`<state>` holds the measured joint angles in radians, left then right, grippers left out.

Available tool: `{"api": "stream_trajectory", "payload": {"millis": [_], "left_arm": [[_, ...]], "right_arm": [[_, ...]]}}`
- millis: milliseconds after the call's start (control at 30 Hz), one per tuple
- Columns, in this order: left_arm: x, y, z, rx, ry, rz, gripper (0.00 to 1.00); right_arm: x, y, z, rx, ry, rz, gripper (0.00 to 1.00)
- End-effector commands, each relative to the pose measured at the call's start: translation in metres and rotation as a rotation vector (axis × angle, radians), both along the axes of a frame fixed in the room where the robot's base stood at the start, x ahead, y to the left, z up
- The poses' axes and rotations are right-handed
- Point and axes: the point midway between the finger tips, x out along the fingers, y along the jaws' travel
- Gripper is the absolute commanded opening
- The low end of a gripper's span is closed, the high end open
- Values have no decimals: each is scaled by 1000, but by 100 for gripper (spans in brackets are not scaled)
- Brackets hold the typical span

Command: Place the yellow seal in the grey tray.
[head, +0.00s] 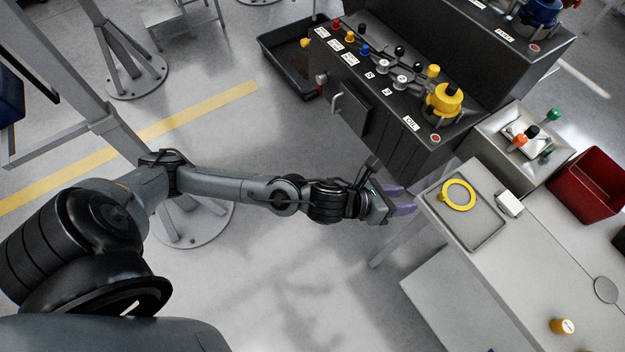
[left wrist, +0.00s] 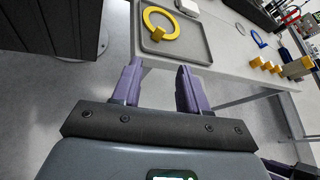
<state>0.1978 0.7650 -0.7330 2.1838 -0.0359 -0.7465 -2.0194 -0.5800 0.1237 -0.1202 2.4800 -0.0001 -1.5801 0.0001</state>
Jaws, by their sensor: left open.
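The yellow seal (head: 459,208) is a flat ring with a small raised block, which shows in the left wrist view (left wrist: 158,34). It lies inside the shallow grey tray (head: 482,232), toward the tray's far left part in the head view. The tray also shows in the left wrist view (left wrist: 192,48), at the edge of the light table. My left gripper (head: 410,199), with purple fingers, is open and empty, just left of the tray's edge. Its fingers (left wrist: 160,66) point toward the tray and are apart from the seal. My right gripper is not in view.
A white block (head: 510,203) sits right of the tray. A dark console (head: 385,110) with knobs and a yellow fitting rises behind. Open floor lies left of the table.

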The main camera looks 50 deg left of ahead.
Motion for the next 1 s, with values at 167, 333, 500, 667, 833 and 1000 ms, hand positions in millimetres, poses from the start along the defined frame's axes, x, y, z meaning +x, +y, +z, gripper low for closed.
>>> {"api": "stream_trajectory", "payload": {"millis": [167,333,500,667,833,1000], "left_arm": [[-31,1,-14,-463,319,372,43],[-72,27,-38,-971,634,901,43],[-124,62,-67,-1394,816,1474,43],[-172,89,-86,-1655,836,1925,43],[-203,104,-96,-1791,788,2205,43],[-212,108,-98,-1831,763,2292,43]], "right_arm": [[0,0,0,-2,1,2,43],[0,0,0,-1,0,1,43],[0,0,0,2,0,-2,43],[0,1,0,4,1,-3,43],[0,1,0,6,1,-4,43],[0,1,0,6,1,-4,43]]}}
